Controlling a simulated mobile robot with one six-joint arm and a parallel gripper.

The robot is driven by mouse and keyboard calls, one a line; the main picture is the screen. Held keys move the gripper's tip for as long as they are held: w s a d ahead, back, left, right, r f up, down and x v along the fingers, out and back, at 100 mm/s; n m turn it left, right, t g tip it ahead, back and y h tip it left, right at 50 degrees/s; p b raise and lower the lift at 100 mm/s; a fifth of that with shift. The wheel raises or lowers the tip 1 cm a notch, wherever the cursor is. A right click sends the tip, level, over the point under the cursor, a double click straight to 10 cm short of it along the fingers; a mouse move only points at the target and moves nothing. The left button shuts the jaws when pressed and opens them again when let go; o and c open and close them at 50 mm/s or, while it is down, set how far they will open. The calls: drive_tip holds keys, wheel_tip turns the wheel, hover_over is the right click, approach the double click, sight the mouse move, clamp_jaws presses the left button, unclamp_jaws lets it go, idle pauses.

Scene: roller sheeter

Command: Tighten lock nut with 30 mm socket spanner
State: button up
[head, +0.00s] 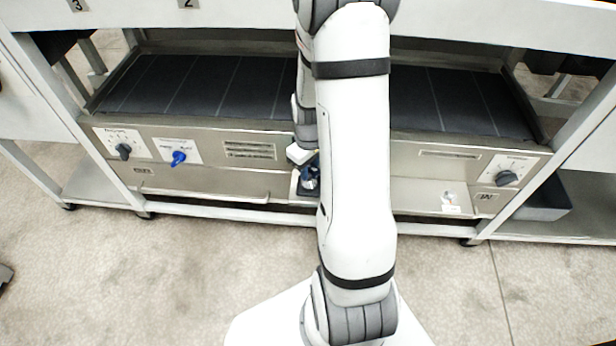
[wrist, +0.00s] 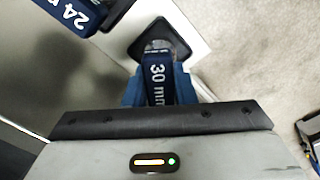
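The 30 mm socket spanner (wrist: 158,84) shows its dark blue, lettered handle in the wrist view. My gripper (wrist: 160,88) has its blue fingers close against both sides of this handle, with no clear gap, and seems shut on it. The handle's lower end is hidden by the gripper body. A black rounded-square piece (wrist: 138,50) lies at the handle's far end. In the head view my gripper (head: 308,178) is low at the machine front, mostly hidden behind my arm. I cannot make out the lock nut for certain.
A 24 mm spanner (wrist: 68,12) lies close by at upper left in the wrist view. The machine's front panel (head: 215,180) carries a blue knob (head: 178,158) and black knobs (head: 507,178). A dark conveyor belt (head: 200,85) runs above. Floor (head: 130,270) in front is open.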

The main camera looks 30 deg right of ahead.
clamp_jaws()
drive_tip(key=shift+r, duration=0.1)
drive_tip(key=shift+r+p, duration=2.05)
drive_tip(key=shift+r, duration=0.4)
